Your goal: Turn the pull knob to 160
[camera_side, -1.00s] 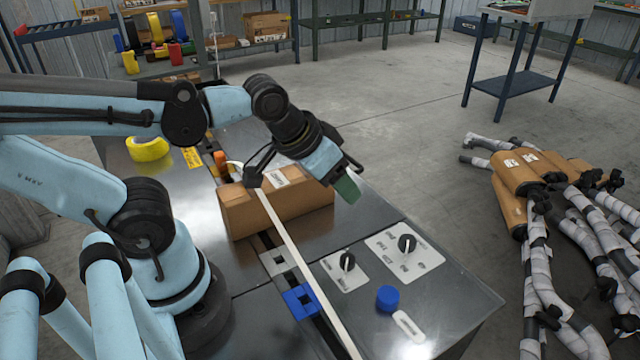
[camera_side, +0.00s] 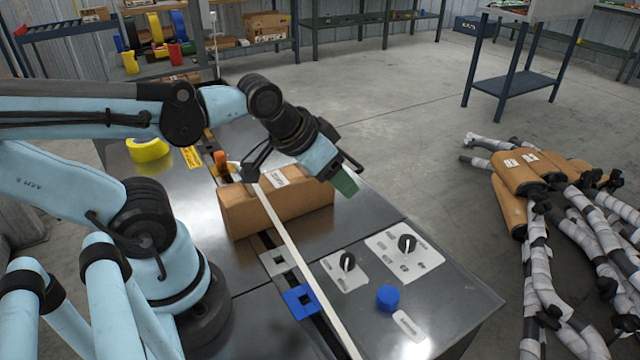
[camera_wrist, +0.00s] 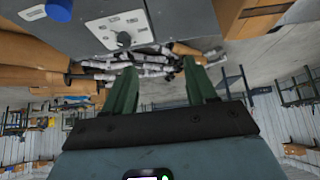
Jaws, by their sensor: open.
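Two black knobs stand on white label plates on the metal bench top. The right knob (camera_side: 406,243) is on the larger plate (camera_side: 405,258); the left knob (camera_side: 347,261) is on the smaller plate. I cannot tell from the labels which is the pull knob. A knob (camera_wrist: 124,39) on its white plate also shows at the top of the wrist view. My gripper (camera_side: 345,184), with green fingers, is above the bench, behind and left of the right knob and apart from it. In the wrist view my gripper (camera_wrist: 160,80) is open and empty.
A blue round cap (camera_side: 387,298) is near the knobs; it shows in the wrist view (camera_wrist: 58,10) too. A cardboard box (camera_side: 240,213) lies left of my gripper. A blue square block (camera_side: 301,301) sits beside a long pale strip (camera_side: 300,255). Wrapped mufflers (camera_side: 540,175) lie on the floor.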

